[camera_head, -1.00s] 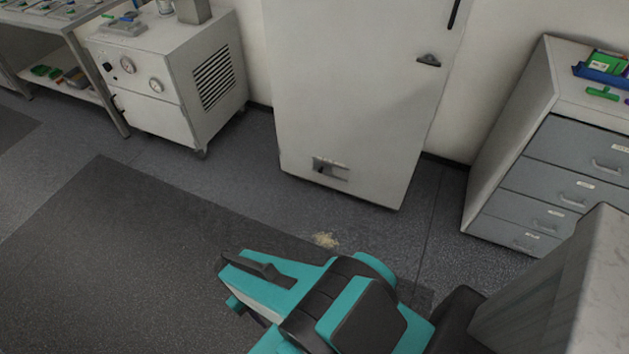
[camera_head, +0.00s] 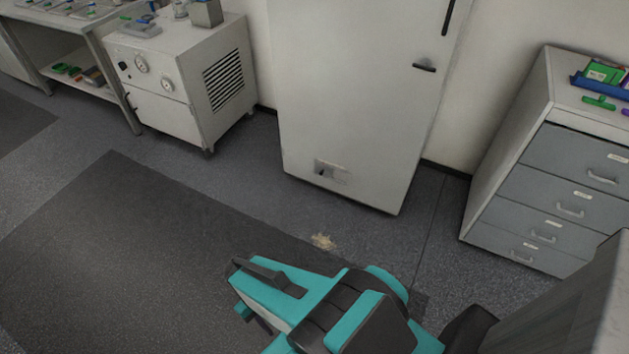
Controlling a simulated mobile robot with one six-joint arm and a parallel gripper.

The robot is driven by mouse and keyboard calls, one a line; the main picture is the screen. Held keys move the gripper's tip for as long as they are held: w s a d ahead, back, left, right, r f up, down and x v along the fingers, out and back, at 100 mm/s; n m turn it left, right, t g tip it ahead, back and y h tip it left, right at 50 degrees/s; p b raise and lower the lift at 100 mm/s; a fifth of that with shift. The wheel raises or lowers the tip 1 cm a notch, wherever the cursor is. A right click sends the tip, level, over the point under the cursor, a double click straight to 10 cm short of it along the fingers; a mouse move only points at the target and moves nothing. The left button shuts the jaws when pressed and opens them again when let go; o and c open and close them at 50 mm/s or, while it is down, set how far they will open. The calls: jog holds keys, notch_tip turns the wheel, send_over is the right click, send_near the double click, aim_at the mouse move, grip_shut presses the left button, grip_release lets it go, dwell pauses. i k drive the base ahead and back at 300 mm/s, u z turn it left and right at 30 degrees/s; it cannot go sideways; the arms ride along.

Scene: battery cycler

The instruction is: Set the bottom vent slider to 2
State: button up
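The bottom vent slider (camera_head: 321,171) is a small dark knob on a light plate low on the front of the tall white cabinet (camera_head: 360,100). The knob shows at the left part of the plate; its markings are too small to read. My gripper (camera_head: 240,287), teal and black, is at the bottom centre, pointing left, well in front of the cabinet and apart from the slider. Its fingers are seen from above and partly overlap, so its opening is unclear.
A white wheeled unit (camera_head: 185,75) with gauges and a side grille stands left of the cabinet. A grey drawer unit (camera_head: 560,180) stands at the right. A dark mat (camera_head: 130,230) and a pale floor stain (camera_head: 322,242) lie in front. The floor before the cabinet is clear.

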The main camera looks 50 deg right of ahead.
aim_at(322, 170)
jog(key=z, duration=0.15)
jog(key=i, duration=0.95)
jog(key=u, duration=0.1)
